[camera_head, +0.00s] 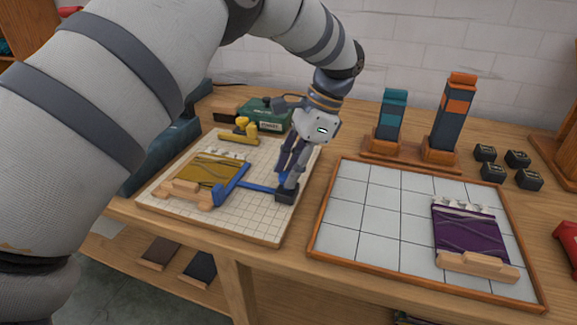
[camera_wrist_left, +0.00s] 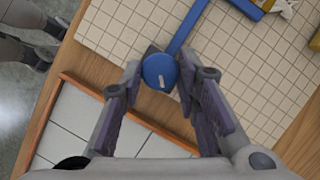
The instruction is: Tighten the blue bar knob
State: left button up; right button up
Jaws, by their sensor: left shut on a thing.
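The blue bar (camera_head: 257,187) lies across the gridded board (camera_head: 262,222), beside a mustard wool piece (camera_head: 207,171). In the left wrist view the bar (camera_wrist_left: 188,25) runs up to the round blue knob (camera_wrist_left: 159,72), which has a pale mark on its top. The knob is hidden by the fingers in the head view.
A wood-rimmed tray (camera_head: 318,247) with a purple wool piece (camera_head: 468,232) lies at right. Behind stand two banded towers (camera_head: 389,118) (camera_head: 455,115) and several small black blocks (camera_head: 485,153). A yellow clamp-like tool (camera_head: 240,131) and a green box (camera_head: 262,114) sit behind the board.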

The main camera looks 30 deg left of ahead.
pick_arm(q)
jog(key=shift+m, duration=0.5)
jog(key=shift+f+m, duration=0.15)
jog(key=shift+m, duration=0.15)
jog(key=o, duration=1.1)
jog(key=shift+o, duration=0.2)
jog(key=v, duration=1.2)
jog(key=shift+s+d, duration=0.25)
